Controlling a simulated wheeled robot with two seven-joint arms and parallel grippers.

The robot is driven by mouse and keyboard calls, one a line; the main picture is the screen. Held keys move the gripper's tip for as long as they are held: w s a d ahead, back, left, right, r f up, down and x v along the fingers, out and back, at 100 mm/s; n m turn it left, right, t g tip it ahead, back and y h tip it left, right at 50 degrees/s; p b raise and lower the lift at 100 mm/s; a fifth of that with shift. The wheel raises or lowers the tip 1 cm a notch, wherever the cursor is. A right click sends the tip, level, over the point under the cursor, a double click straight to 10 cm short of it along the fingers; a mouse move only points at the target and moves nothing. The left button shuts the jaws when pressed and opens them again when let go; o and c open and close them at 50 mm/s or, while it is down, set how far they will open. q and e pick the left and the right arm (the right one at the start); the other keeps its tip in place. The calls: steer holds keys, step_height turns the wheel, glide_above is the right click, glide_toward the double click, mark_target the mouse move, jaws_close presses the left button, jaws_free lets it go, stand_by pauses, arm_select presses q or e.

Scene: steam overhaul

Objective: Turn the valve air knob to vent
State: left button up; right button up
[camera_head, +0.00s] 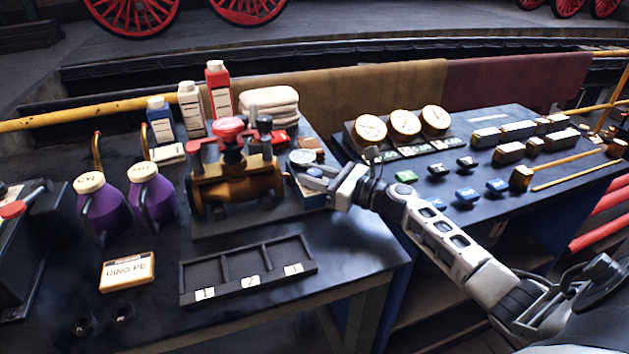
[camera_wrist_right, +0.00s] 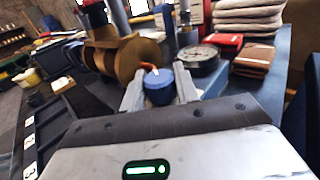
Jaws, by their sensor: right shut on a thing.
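The blue air knob (camera_wrist_right: 158,90) shows in the right wrist view, with a pale and orange pointer mark on its top. My right gripper (camera_wrist_right: 159,93) has one finger on each side of the knob and is shut on it. In the head view my right gripper (camera_head: 312,178) reaches in from the right, just right of the brass valve body (camera_head: 236,187), and covers most of the knob. A round gauge (camera_wrist_right: 200,58) stands just behind the knob; it also shows in the head view (camera_head: 301,157). Any label by the knob is not readable. My left gripper is not in view.
A three-slot tray (camera_head: 247,283) lies in front of the valve. Purple jugs (camera_head: 103,209) stand to its left; folded towels (camera_head: 269,102) and bottles (camera_head: 219,90) stand behind. The right-hand table carries dials (camera_head: 404,123) and several small blocks. Bare tabletop (camera_head: 350,245) lies at the front right.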

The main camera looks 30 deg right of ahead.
steer(key=shift+f+n+y, duration=0.15)
steer(key=shift+n+y, duration=0.15)
steer(key=shift+y, duration=0.1)
steer(key=shift+g+b, duration=0.3)
steer(key=o, duration=0.9)
steer(key=shift+o, duration=0.2)
steer(key=shift+s+d, duration=0.15)
steer(key=shift+s, duration=0.05)
steer(key=b+v, duration=0.1)
steer(key=v, duration=1.4)
steer(key=shift+s+d+b, duration=0.15)
steer(key=shift+d+b, duration=0.1)
steer(key=shift+b, duration=0.05)
